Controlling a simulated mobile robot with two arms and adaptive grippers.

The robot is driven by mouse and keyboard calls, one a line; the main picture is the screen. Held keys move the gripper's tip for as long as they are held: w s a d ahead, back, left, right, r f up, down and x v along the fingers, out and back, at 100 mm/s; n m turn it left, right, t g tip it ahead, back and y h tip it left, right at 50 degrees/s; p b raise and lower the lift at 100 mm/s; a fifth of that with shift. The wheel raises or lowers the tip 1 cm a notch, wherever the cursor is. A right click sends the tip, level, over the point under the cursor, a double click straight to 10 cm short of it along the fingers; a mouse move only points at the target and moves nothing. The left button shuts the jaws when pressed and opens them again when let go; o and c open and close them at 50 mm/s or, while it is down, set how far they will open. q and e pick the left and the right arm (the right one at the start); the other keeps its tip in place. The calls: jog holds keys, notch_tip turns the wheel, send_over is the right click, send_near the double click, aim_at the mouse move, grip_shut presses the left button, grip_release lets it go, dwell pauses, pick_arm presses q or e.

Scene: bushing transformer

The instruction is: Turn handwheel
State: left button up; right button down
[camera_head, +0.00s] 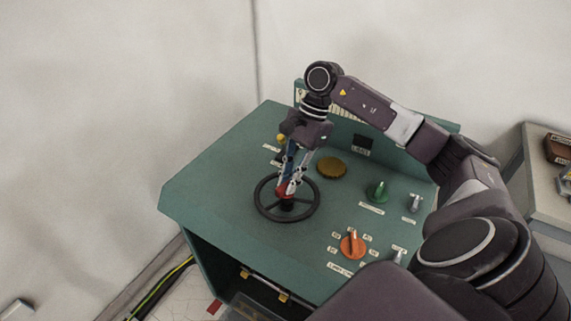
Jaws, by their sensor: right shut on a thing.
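The black handwheel (287,214) lies flat on the sloped top of a green console (215,178). My right gripper (286,192) reaches down from above, its fingertips at the wheel's hub. It is shut on the hub or a red part there; the fingers hide much of the middle, so the exact contact cannot be told. The wheel's rim shows nearly all round. My left gripper is not in view.
An orange knob (352,246), a green knob (377,191), a silver switch (415,201) and a brown round cap (331,168) stand on the console right of the wheel. A wall is behind. A grey cabinet (538,190) stands at the right.

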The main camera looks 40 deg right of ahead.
jog(key=c, duration=1.9)
grip_release()
jog(key=shift+c, duration=0.2)
jog(key=shift+r, duration=0.1)
jog(key=shift+d+r, duration=0.15)
jog(key=shift+r, duration=0.15)
jog(key=v, duration=1.1)
